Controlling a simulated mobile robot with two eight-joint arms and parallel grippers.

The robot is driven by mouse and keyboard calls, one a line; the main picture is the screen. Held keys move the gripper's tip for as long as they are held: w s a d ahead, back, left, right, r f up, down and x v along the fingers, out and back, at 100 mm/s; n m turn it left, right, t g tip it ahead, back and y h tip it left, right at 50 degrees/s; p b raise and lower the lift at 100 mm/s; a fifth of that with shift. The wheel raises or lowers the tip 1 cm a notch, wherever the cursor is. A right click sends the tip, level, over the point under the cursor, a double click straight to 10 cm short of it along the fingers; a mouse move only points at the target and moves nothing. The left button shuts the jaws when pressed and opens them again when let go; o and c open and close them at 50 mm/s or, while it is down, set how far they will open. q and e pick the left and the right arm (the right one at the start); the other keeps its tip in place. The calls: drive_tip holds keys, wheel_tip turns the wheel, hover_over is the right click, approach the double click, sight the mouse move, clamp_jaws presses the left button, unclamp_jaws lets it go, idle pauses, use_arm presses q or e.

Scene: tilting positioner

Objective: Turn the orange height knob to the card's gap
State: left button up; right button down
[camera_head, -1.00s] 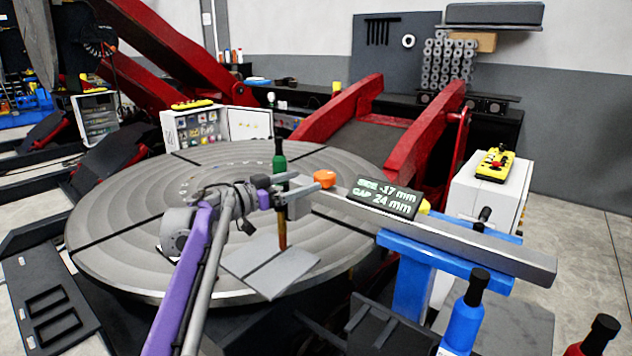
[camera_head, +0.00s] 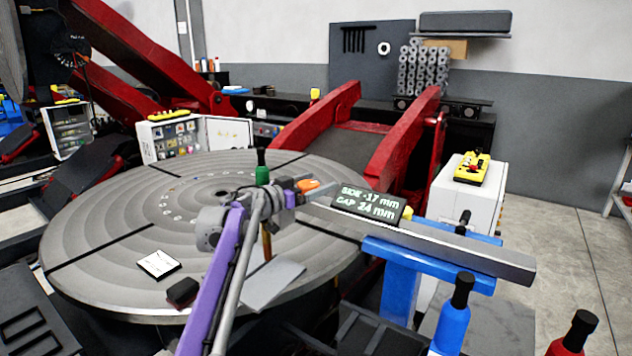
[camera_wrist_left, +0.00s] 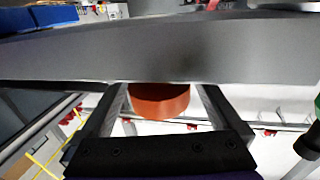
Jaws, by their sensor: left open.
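The orange height knob (camera_head: 318,187) sits by the grey beam (camera_head: 470,254). My left gripper (camera_head: 302,187) is open at the knob and hides part of it in the head view. In the left wrist view the knob (camera_wrist_left: 160,98) lies between the two spread fingers (camera_wrist_left: 160,112), below the beam; contact cannot be told. The dark display (camera_head: 368,202) reads SIDE -17 mm and GAP 24 mm. A white card (camera_head: 158,264) lies on the round turntable (camera_head: 110,215); its marks are too small to read. My right gripper is out of view.
A black block (camera_head: 182,292) lies beside the card. A green bottle-shaped part (camera_head: 262,172) stands behind my gripper. Blue (camera_head: 454,322) and red (camera_head: 574,335) bottles stand at the front right.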

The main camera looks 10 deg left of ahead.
use_arm(q)
drive_tip(key=shift+w, duration=0.1)
drive_tip(key=shift+c, duration=0.2)
drive_tip(key=c, duration=1.3)
drive_tip(key=shift+d+r+m+g+h+p, duration=0.15)
drive_tip(key=shift+m+g+h+p, duration=0.15)
drive_tip(key=shift+m+h+p, duration=0.25)
drive_tip(key=m+g+h+p, duration=0.3)
drive_tip(key=m+g+p, duration=0.1)
drive_tip(key=p, duration=0.1)
drive_tip(key=s+m+g+h+p, duration=0.1)
drive_tip(key=m+g+h+p, duration=0.1)
drive_tip(key=g, duration=0.1)
drive_tip(key=shift+d+r+h+p, duration=0.15)
drive_tip(key=shift+d+h+p, duration=0.15)
drive_tip(key=shift+d+h, duration=0.1)
drive_tip(key=shift+s+f+m+g+h+p, duration=0.2)
drive_tip(key=shift+m+g+p, duration=0.3)
drive_tip(key=shift+g, duration=0.4)
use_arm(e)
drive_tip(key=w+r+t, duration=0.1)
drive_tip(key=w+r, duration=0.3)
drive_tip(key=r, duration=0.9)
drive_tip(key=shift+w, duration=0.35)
use_arm(q)
drive_tip(key=o, duration=1.3)
drive_tip(key=shift+f, duration=0.1)
drive_tip(key=shift+o, duration=0.2)
